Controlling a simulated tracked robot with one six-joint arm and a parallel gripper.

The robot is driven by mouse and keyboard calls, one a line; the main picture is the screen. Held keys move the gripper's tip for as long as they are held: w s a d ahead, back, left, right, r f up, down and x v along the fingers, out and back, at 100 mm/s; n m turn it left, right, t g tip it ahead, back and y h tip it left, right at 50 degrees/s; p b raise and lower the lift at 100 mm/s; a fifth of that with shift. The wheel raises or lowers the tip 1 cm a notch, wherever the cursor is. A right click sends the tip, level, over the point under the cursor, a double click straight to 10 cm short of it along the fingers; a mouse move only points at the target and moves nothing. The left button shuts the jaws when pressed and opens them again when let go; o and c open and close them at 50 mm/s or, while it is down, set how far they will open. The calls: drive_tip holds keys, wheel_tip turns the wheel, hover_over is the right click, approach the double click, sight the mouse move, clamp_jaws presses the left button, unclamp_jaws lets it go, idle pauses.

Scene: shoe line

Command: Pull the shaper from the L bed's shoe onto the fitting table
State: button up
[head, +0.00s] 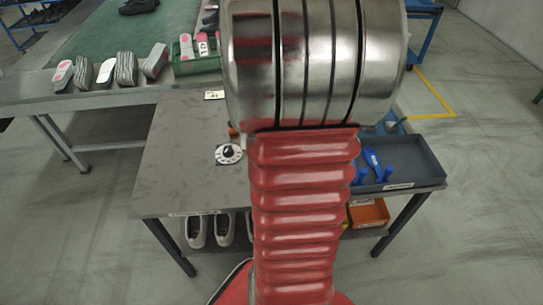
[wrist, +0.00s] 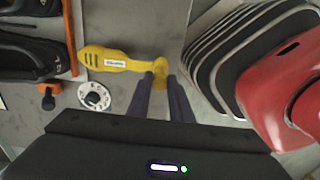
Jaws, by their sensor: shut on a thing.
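In the wrist view a yellow shaper (wrist: 112,59) with a white label and dark slots lies across the picture. My gripper (wrist: 160,72) is shut on its right end. The shaper is clear of the black shoes (wrist: 28,55) at the left, over a grey surface; I cannot tell whether it touches that surface. In the head view my arm hides the gripper, the shaper and the black shoes. The grey table (head: 180,150) stands in front of me, with a white dial (head: 229,154) that also shows in the wrist view (wrist: 94,96).
An orange bar (wrist: 70,25) runs beside the shoes, with an orange and black knob (wrist: 47,95) below. A dark tray (head: 420,165) with blue tools stands on the table's right. Soles and a green box (head: 185,65) lie on the back bench. The table's left part is bare.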

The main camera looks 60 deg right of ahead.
drive_tip(key=shift+f, duration=2.85)
drive_tip(key=o, duration=1)
drive_tip(key=shift+c, duration=0.2)
drive_tip(key=shift+r, duration=0.15)
drive_tip(key=shift+r, duration=4.35)
